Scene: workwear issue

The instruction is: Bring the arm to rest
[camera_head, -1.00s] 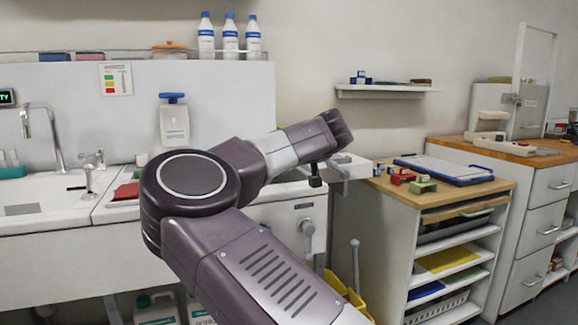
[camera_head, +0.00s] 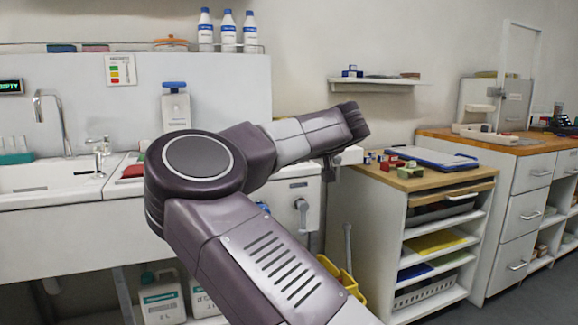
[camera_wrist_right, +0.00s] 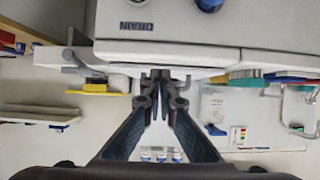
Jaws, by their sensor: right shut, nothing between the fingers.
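My right arm (camera_head: 265,255) rises from the bottom of the head view, bends at a round joint and reaches to the right in front of the sink unit. In the head view its gripper is mostly hidden behind the wrist end. In the right wrist view, which looks upside down, my right gripper (camera_wrist_right: 160,78) has its fingertips together with nothing between them. The fingertips overlap the edge of a white panel marked DRAIN (camera_wrist_right: 137,26) in the picture; I cannot tell whether they touch it. My left gripper is not in view.
A white sink unit (camera_head: 60,235) with a tap (camera_head: 50,110) is on the left. A wood-topped cabinet (camera_head: 440,182) carries a blue tray (camera_head: 432,157) and small coloured items. A wall shelf (camera_head: 380,82) and bottles (camera_head: 228,32) are behind. Grey floor shows at lower right.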

